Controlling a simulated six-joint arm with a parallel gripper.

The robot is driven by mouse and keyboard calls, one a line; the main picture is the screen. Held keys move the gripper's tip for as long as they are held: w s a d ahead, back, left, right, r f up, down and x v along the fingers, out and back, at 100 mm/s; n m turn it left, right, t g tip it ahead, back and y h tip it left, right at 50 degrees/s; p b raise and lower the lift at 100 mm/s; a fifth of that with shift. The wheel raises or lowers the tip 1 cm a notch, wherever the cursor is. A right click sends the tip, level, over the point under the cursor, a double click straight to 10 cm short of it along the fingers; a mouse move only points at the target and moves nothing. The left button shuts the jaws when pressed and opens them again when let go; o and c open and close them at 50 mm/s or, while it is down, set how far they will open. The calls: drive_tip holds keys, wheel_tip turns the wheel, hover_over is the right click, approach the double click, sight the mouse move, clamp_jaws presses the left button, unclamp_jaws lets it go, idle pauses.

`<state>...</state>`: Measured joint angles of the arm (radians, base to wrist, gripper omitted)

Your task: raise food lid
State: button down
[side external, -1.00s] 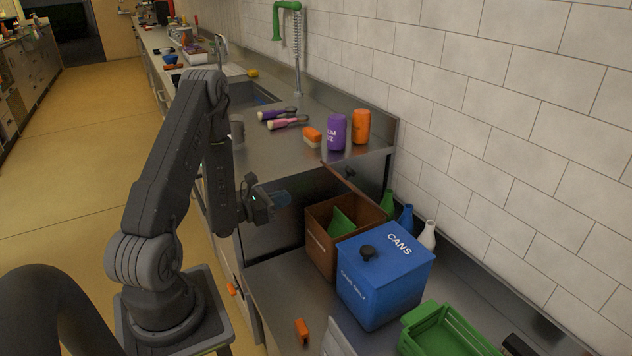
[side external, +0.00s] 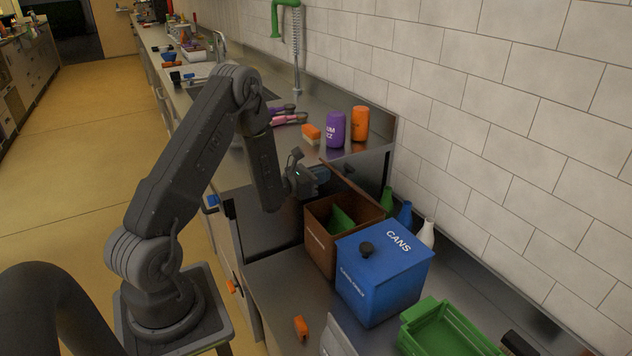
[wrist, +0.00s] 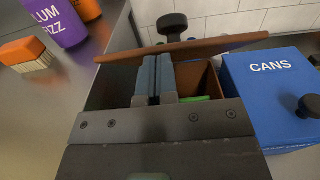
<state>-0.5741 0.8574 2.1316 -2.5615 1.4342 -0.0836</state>
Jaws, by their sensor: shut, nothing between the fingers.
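The brown food bin (side external: 318,243) stands open beside the blue bin, with something green inside it. Its brown lid (side external: 362,193) stands raised on edge at the back of the bin, with its black knob on the far side. In the wrist view the lid (wrist: 215,44) spans the view edge-on, with the knob (wrist: 172,24) beyond it. My gripper (side external: 322,173) is shut and empty, above the brown bin on the near side of the lid. In the wrist view its fingertips (wrist: 157,60) reach close to the lid; I cannot tell whether they touch it.
The blue cans bin (side external: 382,280) with a closed, black-knobbed lid is close beside the brown bin. Green, blue and white bottles (side external: 405,214) stand behind. A purple can (side external: 335,130), an orange can (side external: 360,124) and a brush (side external: 311,133) sit on the higher counter.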

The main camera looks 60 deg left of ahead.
idle(0.4)
drive_tip(key=w+r+g, duration=0.3)
drive_tip(key=w+g, duration=0.1)
drive_tip(key=w+r+g, duration=0.2)
drive_tip(key=w, duration=0.1)
drive_tip(key=shift+r, duration=0.35)
drive_tip(key=shift+w+r, duration=0.3)
drive_tip(key=shift+w, duration=0.5)
drive_tip(key=shift+w+r, duration=0.35)
drive_tip(key=shift+w, duration=0.5)
drive_tip(key=shift+w+r, duration=0.3)
drive_tip(key=shift+w, duration=0.5)
